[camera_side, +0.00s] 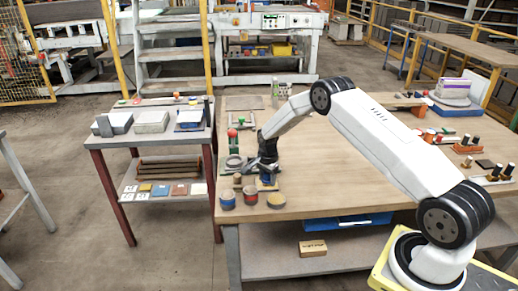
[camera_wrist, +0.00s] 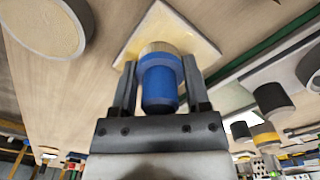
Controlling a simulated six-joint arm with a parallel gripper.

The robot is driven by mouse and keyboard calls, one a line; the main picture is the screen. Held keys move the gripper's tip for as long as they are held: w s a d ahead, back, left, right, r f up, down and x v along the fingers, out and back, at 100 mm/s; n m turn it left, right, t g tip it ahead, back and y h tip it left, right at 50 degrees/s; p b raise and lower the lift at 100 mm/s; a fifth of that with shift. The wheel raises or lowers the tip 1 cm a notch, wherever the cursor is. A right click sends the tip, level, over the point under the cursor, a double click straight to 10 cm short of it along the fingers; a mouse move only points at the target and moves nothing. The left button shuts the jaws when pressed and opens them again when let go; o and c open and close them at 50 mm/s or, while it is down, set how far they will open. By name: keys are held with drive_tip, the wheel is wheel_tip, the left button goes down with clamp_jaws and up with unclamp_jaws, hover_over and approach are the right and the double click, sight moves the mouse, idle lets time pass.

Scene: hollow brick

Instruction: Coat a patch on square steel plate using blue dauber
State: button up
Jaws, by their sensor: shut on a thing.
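My gripper (camera_wrist: 160,68) is shut on the blue dauber (camera_wrist: 160,90), with one finger on each side of it. The dauber has a blue body and collar and a tan end that points away from the wrist. A pale cream-yellow square (camera_wrist: 190,28) lies on the table at that end. I cannot tell from its colour whether it is the steel plate, or whether the dauber touches it. In the side view my gripper (camera_side: 267,168) points down near the table's left edge, with the blue dauber (camera_side: 268,182) low under it.
Pots with blue (camera_side: 227,200) and red (camera_side: 250,196) bands stand at the front left table edge, close to my gripper. A round grey item (camera_side: 235,163) lies to its left. A round cream-topped item (camera_wrist: 42,27) is beside the square. The table's middle (camera_side: 330,180) is clear.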

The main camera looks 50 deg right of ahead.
sight(256, 182)
drive_tip(key=shift+w+a, duration=1.35)
drive_tip(key=shift+w, duration=0.2)
drive_tip(key=shift+w+d, duration=0.3)
drive_tip(key=shift+s+d, duration=2.75)
drive_tip(key=shift+d, duration=0.1)
drive_tip(key=shift+w+a, duration=2.8)
drive_tip(key=shift+a, duration=0.05)
wheel_tip(256, 182, up, 8)
drive_tip(key=shift+d+r, duration=0.1)
